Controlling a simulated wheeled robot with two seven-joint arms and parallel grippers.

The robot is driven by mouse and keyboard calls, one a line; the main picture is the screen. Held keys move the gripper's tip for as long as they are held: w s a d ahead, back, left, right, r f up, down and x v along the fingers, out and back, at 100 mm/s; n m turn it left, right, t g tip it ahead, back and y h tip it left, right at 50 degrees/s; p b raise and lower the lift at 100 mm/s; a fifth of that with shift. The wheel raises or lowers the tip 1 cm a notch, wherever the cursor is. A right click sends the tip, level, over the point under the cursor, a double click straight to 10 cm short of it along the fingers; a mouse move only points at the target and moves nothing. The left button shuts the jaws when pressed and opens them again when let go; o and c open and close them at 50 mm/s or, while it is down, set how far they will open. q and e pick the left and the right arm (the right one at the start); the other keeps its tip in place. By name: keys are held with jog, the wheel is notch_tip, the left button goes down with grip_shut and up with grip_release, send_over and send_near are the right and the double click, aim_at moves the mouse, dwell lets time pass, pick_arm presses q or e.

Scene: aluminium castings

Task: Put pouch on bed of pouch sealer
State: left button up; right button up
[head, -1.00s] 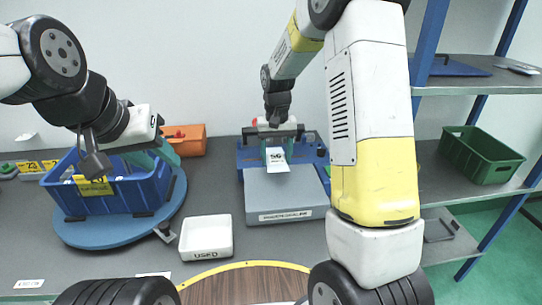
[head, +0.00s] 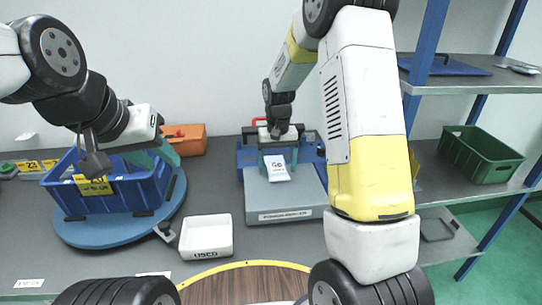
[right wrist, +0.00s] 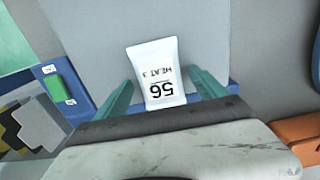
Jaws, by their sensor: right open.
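The white pouch (head: 277,172), printed with black figures, lies on the grey bed (head: 285,207) of the pouch sealer (head: 312,150), toward its rear. In the right wrist view the pouch (right wrist: 158,75) reads "56" and "HEAT 3". My right gripper (head: 279,166) is open, with one teal finger on each side of the pouch and a gap to it. Its fingers also show in the right wrist view (right wrist: 161,84). My left gripper (head: 168,152) is over the blue bin (head: 118,192) at the left; I cannot tell whether its fingers are apart.
The blue bin stands on a round blue turntable (head: 100,236). A white tray (head: 206,252) marked in front stands between turntable and sealer. An orange container (head: 185,140) is behind. Shelving with a green crate (head: 480,155) is at the right.

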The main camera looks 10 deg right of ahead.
aim_at(277, 167)
jog(key=shift+r, duration=0.15)
notch_tip(277, 167, up, 12)
jog(key=s+d+r+t+y, duration=0.1)
jog(key=s+d+r+t, duration=0.15)
jog(key=s+r, duration=0.75)
jog(key=s+t+y, duration=0.1)
jog(key=s+t, duration=0.2)
jog(key=s, duration=1.2)
jog(key=shift+f+n+t, duration=0.15)
jog(key=shift+n+t, duration=0.15)
jog(key=shift+t, duration=0.05)
